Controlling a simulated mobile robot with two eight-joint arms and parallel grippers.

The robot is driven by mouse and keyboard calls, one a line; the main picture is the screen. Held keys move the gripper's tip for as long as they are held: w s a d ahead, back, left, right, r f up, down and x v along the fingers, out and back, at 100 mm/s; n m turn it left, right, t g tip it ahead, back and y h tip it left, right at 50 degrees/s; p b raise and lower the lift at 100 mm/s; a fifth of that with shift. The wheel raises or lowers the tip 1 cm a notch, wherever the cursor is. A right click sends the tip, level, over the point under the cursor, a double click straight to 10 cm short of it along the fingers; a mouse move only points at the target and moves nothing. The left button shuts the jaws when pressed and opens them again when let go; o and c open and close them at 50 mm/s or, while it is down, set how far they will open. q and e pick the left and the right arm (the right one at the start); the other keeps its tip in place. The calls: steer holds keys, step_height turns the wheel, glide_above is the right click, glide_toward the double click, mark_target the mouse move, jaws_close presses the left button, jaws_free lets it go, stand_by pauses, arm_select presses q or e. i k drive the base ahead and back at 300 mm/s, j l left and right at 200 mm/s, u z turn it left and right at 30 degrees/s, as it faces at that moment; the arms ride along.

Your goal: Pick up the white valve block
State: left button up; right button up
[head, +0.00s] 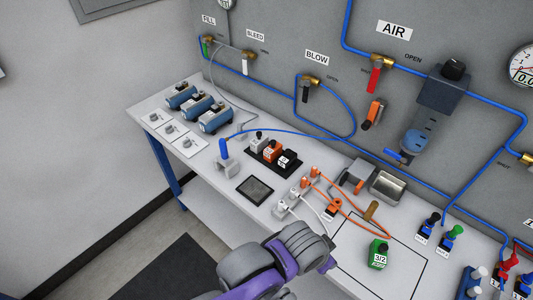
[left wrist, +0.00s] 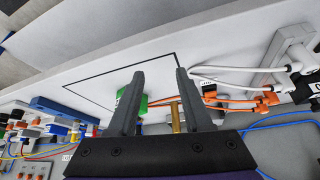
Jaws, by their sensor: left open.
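The white valve block (head: 258,144) stands at the left end of a black tray (head: 250,154) on the bench, with an orange block (head: 273,151) and a black block (head: 289,160) beside it. I cannot make it out in the left wrist view. My left arm comes in from the bottom of the head view, and its gripper (head: 328,258) is over the front of the bench, right of and nearer than the tray. In the left wrist view the left gripper (left wrist: 158,80) has its fingers apart with nothing held. My right gripper is not in view.
A green 3/2 block (head: 379,254) stands within a black outline; it is partly behind a finger in the wrist view (left wrist: 143,104). Orange fittings (head: 311,178) with hoses lie between tray and gripper. A metal bin (head: 388,187) stands behind. A dark square pad (head: 255,190) lies before the tray.

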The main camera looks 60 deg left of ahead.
mark_target(261, 141)
steer(key=u, duration=0.4)
steer(key=k+l+u, duration=0.1)
steer(key=u, duration=0.7)
steer(key=k+u, duration=0.1)
steer(key=u, duration=0.7)
steer(key=i+j+z, duration=0.35)
steer(key=j, duration=0.3)
steer(key=i+j+z, duration=0.15)
steer(key=j, duration=0.25)
steer(key=i+j+z, duration=0.25)
steer(key=i+j, duration=0.2)
steer(key=i+j+z, duration=0.2)
steer(key=i+j, duration=0.2)
steer(key=j, duration=0.2)
